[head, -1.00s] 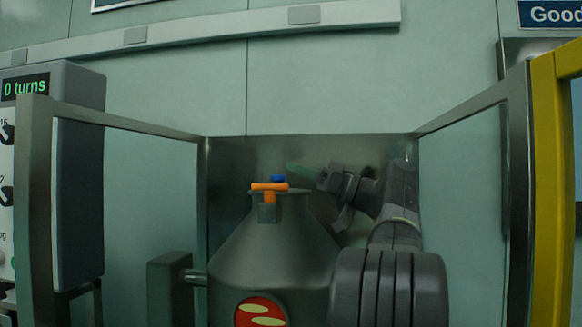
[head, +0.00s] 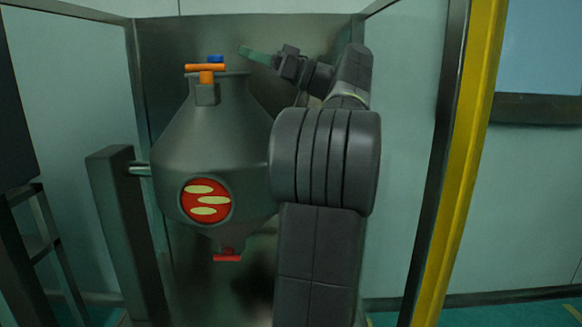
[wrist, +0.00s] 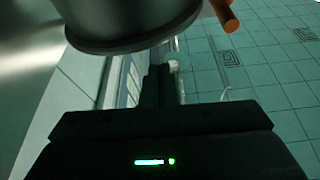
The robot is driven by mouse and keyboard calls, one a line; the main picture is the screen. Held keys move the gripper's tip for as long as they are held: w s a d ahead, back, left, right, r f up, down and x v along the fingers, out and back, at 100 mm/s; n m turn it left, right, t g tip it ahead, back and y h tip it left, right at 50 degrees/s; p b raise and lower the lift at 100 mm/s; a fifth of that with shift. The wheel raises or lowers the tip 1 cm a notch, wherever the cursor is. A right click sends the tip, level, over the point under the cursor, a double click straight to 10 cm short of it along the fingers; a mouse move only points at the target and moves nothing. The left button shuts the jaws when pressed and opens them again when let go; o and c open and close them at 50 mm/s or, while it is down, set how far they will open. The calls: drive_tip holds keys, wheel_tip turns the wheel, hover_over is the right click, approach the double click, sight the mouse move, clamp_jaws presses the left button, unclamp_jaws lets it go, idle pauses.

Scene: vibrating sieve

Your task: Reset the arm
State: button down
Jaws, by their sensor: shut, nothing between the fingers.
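My arm rises in front of the sieve's frame at the right of the head view and bends left at the top. My gripper (head: 246,51) is behind and to the right of the vessel's top, with nothing visible in it. In the wrist view my gripper (wrist: 160,72) has its dark fingers together, below the vessel's round rim (wrist: 135,42). The grey vessel (head: 205,135) has an orange handle (head: 205,68) and a blue part (head: 215,58) on top. The orange handle also shows in the wrist view (wrist: 226,16).
The vessel's side mount and grey post (head: 122,220) stand at its left. A red handle (head: 227,258) is at its bottom outlet. Metal frame posts flank it, with a yellow post (head: 460,165) at the right. Tiled floor (wrist: 265,75) shows in the wrist view.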

drive_tip(key=b+x, duration=0.1)
drive_tip(key=x, duration=0.4)
drive_tip(key=shift+a, duration=0.25)
drive_tip(key=shift+w+r+m+p, duration=0.1)
drive_tip(key=shift+r+m+p, duration=0.3)
drive_tip(key=shift+p, duration=0.35)
drive_tip(key=shift+w+d+r+t, duration=0.15)
drive_tip(key=shift+r+t, duration=0.05)
drive_tip(key=shift+t, duration=0.2)
drive_tip(key=shift+w+r+m+p, duration=0.1)
drive_tip(key=shift+w+m+p, duration=0.1)
drive_tip(key=shift+m+p, duration=0.45)
